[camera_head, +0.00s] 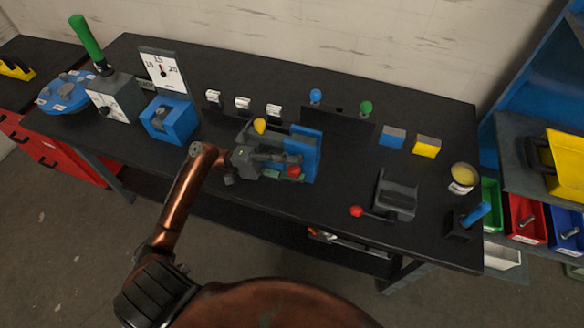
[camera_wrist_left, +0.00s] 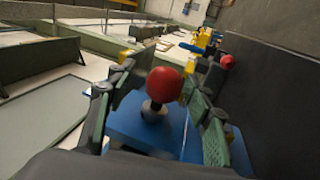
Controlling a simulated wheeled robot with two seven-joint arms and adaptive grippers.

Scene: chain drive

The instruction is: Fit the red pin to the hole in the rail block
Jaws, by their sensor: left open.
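The red pin (camera_head: 293,171) shows as a red ball head at the front of the blue rail block (camera_head: 303,143). In the left wrist view the pin's red head (camera_wrist_left: 165,84) sits on a short dark stem, which meets the top of the blue block (camera_wrist_left: 124,120). The stem's lower end and the hole are not clear to see. My left gripper (camera_head: 277,166) is open, with its fingers on either side of the pin and a gap beside the head. My right gripper is not in view.
A yellow knob (camera_head: 260,126) stands just behind my left gripper. A dark holder (camera_head: 396,196) with a red-ended lever (camera_head: 356,211) is to the right. Blue (camera_head: 392,137) and yellow (camera_head: 427,147) blocks lie farther right. The bench front between is clear.

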